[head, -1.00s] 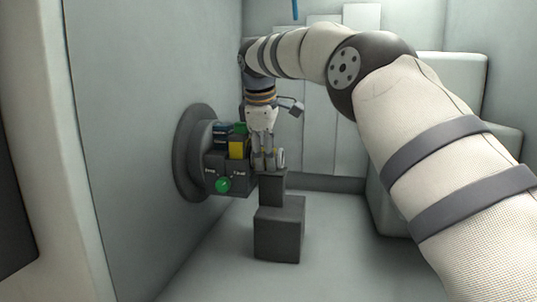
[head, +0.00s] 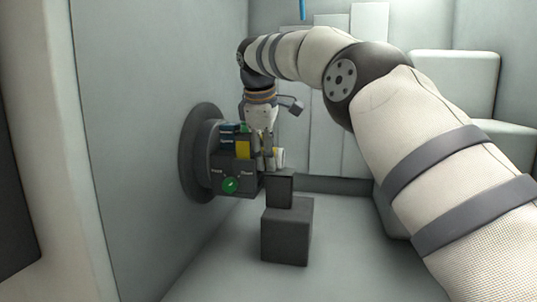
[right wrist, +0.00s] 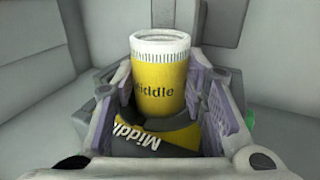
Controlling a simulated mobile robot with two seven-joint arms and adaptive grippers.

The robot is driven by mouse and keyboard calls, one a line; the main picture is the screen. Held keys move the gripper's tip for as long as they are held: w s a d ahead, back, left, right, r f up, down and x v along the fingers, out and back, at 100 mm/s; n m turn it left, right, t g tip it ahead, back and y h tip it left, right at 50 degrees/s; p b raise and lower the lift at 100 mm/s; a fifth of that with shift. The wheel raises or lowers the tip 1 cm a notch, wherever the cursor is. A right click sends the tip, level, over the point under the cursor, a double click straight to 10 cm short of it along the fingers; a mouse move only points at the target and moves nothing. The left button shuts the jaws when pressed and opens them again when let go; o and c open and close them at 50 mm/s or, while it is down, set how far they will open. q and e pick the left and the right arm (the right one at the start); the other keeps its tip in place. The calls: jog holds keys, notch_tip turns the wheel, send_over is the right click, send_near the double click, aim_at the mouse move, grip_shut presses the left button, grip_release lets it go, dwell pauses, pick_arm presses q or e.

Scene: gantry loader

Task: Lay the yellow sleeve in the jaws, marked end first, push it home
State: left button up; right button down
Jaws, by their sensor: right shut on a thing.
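The yellow sleeve (right wrist: 160,85) shows in the right wrist view as a cylinder lettered "Middle", with a white band at its open upper end. My right gripper (right wrist: 168,100) is shut on it, its purple pads on both sides. A dark and yellow part (right wrist: 140,138), also lettered "Middle", lies below it; whether they touch is unclear. In the head view my right gripper (head: 267,159) is beside the dark jaw block (head: 238,177), which has blue, green and yellow parts on top. Only a pale end of the sleeve (head: 280,158) shows there. My left gripper is not in view.
The jaw block sits on a round grey flange (head: 190,160) on the left wall and carries a green button (head: 230,185). A dark stepped pedestal (head: 286,232) stands below my right gripper. Pale boxes (head: 455,90) stand at the right. The floor in front is clear.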

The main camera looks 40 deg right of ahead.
jog(key=shift+w, duration=0.15)
jog(key=c, duration=1)
grip_release()
jog(key=shift+c, duration=0.2)
jog(key=shift+o, duration=0.8)
jog(key=shift+a+f, duration=0.1)
jog(key=shift+f, duration=0.05)
jog(key=v, duration=0.7)
jog(key=shift+r, duration=0.4)
